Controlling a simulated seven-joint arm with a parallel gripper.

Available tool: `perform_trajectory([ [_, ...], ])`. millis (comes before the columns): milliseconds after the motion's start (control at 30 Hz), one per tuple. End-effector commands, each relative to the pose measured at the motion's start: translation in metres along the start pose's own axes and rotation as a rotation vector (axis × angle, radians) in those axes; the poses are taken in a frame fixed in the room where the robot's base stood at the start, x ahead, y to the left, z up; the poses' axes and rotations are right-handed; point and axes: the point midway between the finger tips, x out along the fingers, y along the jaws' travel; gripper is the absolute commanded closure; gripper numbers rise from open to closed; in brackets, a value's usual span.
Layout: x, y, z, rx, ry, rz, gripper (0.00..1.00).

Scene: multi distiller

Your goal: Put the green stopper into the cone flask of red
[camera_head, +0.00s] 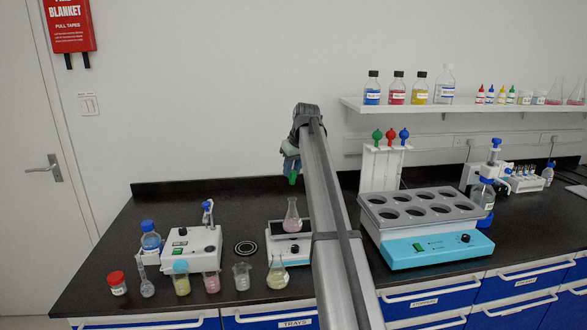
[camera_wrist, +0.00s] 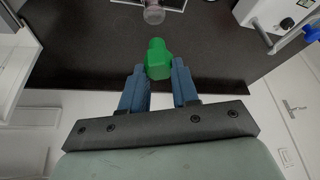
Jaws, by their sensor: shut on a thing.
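My gripper (camera_head: 291,152) is shut on the green stopper (camera_head: 293,178) and holds it in the air. In the wrist view the stopper (camera_wrist: 157,60) sits between the blue fingers of my gripper (camera_wrist: 160,80). The cone flask of red (camera_head: 292,220) holds a pale pinkish-red liquid and stands upright on a white device (camera_head: 288,246). In the head view the stopper is above the flask's mouth and apart from it. The flask also shows at the top of the wrist view (camera_wrist: 154,13), ahead of the stopper.
A yellow cone flask (camera_head: 278,275) and a small clear beaker (camera_head: 241,276) stand in front. A white machine (camera_head: 191,249) is to the left. My arm crosses the bench on the right. A blue-white bath (camera_head: 425,252) and a stand of coloured bulbs (camera_head: 381,168) lie beyond it.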

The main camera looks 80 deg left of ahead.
Motion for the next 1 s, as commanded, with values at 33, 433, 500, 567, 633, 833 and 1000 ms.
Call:
perform_trajectory([
  [33,0.002,0.000,0.001,0.000,0.000,0.000,0.98],
  [433,0.026,0.000,0.011,0.002,-0.001,0.001,0.98],
  [500,0.031,0.000,0.013,0.002,0.000,0.001,0.98],
  [567,0.035,0.000,0.015,0.002,0.000,0.001,0.98],
  [633,0.039,0.000,0.017,0.002,0.000,0.001,0.98],
  [833,0.047,0.000,0.020,0.002,-0.001,0.001,0.98],
  [1000,0.048,0.000,0.020,0.002,0.000,0.001,0.98],
])
